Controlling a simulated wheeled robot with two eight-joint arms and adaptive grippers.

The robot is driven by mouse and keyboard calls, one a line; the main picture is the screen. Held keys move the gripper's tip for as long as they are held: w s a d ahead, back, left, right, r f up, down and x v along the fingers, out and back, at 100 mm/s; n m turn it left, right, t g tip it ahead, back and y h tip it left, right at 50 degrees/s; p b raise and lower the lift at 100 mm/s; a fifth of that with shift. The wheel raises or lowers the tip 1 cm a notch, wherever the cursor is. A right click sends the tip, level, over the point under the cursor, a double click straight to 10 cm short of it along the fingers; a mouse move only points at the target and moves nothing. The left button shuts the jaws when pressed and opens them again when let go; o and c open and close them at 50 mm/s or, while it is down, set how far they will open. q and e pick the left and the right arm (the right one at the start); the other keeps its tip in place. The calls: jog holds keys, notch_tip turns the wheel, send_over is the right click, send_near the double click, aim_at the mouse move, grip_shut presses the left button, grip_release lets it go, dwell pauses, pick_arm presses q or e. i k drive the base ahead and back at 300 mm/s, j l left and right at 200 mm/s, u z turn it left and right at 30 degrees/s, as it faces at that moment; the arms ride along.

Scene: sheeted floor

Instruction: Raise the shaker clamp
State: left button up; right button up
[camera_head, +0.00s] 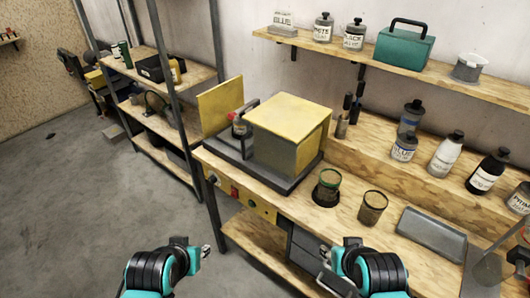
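A paint shaker with a yellow-topped grey housing (288,120) stands on the wooden bench. An upright yellow panel (220,106) is at its left. Between them are a dark bar like a handle (246,112) and a small part with a red top (237,122). I cannot tell for sure which part is the clamp. The bench front below has a yellow strip with a red switch (234,191). My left gripper (201,252) is over the floor, in front of the bench and apart from the shaker. My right gripper (328,262) is low by the bench front. Their finger gaps are unclear.
A dark green-rimmed cup (327,187), a brown cup (372,207) and a grey tray (431,234) stand on the bench right of the shaker. Bottles (445,152) line the back. A wall shelf (330,44) hangs above. The floor at left is clear.

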aim_at(231, 116)
jog(key=i+j, duration=0.75)
jog(key=i+z, duration=0.05)
